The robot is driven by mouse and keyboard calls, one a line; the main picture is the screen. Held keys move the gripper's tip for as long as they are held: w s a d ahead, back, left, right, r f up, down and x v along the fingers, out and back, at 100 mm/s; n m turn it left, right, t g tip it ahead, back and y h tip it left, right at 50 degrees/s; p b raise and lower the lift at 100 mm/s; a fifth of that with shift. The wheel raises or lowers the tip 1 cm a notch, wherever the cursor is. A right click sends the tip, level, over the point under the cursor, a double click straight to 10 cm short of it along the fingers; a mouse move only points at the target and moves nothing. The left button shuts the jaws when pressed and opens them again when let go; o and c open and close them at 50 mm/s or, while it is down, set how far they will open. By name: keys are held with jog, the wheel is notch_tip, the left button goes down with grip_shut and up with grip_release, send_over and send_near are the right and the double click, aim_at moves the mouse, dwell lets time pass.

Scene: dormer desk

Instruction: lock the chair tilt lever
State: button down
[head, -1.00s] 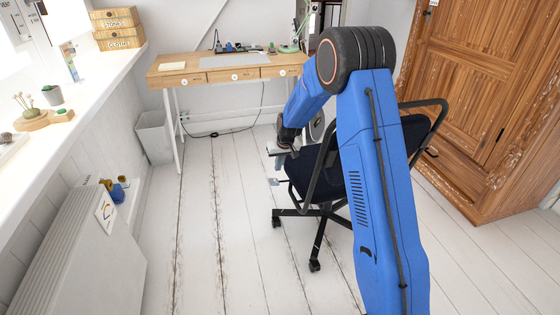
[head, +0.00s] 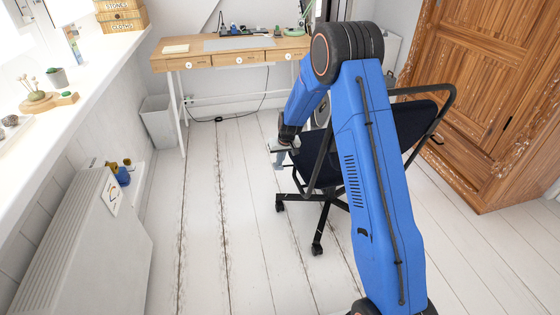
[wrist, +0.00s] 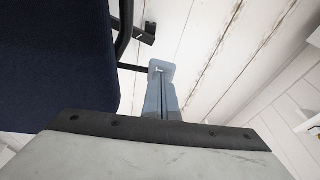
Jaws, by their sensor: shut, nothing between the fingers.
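The office chair (head: 325,172) has a dark navy seat, a black frame and a castor base, and stands mid-floor, partly hidden by my arm. Its seat (wrist: 55,60) fills the left of the wrist view. A thin dark bar (wrist: 132,67) juts from under the seat towards my fingertips and may be the tilt lever; its end is hidden at the fingers. My gripper (wrist: 160,72) is shut, its grey-blue fingers together just right of the seat edge. In the head view my gripper (head: 279,164) is at the chair's left side. I cannot tell whether it touches the bar.
A wooden desk (head: 232,61) stands at the back, with a grey bin (head: 159,123) to its left. A white radiator (head: 85,245) lines the left wall. A carved wooden wardrobe (head: 480,110) stands at right. The plank floor left of the chair is clear.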

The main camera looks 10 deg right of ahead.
aim_at(278, 168)
jog(key=f, duration=0.2)
jog(key=a+f, duration=0.1)
jog(key=f, duration=0.1)
jog(key=shift+f, duration=0.25)
jog(key=shift+r, duration=0.1)
jog(key=shift+r, duration=0.1)
jog(key=shift+r, duration=0.75)
jog(key=shift+r, duration=0.35)
jog(key=a+v, duration=0.2)
jog(key=v, duration=1)
jog(key=shift+w+a+r, duration=0.15)
jog(key=shift+a+r, duration=0.1)
jog(key=shift+r, duration=0.35)
